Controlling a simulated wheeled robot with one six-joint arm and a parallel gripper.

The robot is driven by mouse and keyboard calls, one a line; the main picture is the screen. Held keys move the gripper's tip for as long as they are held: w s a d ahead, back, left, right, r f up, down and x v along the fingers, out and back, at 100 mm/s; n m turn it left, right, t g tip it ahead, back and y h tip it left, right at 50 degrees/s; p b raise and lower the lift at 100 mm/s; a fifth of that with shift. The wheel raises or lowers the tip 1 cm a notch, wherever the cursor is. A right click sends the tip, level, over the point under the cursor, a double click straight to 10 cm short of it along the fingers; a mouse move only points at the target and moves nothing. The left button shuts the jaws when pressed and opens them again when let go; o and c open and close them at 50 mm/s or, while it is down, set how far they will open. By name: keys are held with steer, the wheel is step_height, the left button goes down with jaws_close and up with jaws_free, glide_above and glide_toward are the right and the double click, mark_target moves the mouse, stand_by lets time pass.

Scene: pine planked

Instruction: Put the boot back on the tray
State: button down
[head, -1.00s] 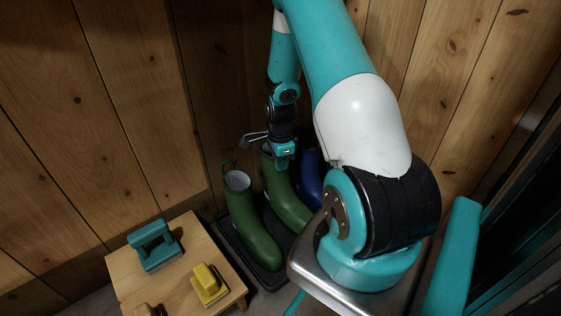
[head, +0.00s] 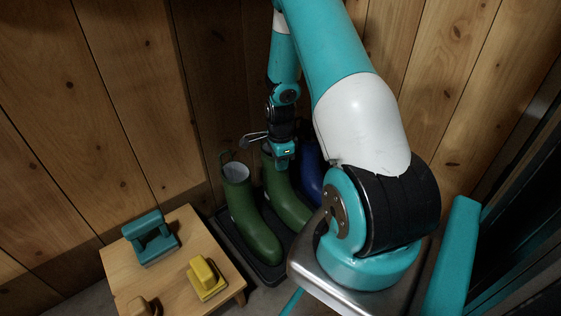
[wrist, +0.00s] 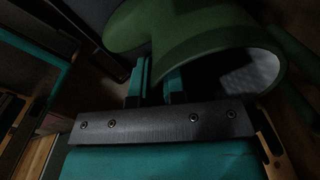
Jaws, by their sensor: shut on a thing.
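My gripper (head: 283,158) is shut on the rim of a green boot (head: 284,203), the one in the middle of the head view. In the wrist view the gripper's fingers (wrist: 155,82) meet the edge of the green boot (wrist: 180,22), whose pale lining shows on the right. The boot is upright, toe toward the lower right. The dark tray (head: 233,240) is low on the floor under the boots. A second green boot (head: 252,222) stands on it at left. Whether the held boot's sole touches the tray is hidden.
A blue boot (head: 311,178) stands right of the held boot, partly behind my arm. A small wooden table (head: 180,270) at lower left carries a teal object (head: 152,243) and a yellow one (head: 205,278). Planked walls (head: 120,110) close in behind.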

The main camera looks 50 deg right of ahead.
steer(key=shift+f, duration=0.35)
steer(key=c, duration=1.1)
jaws_free()
step_height(320, 180, up, 12)
steer(key=p, duration=0.7)
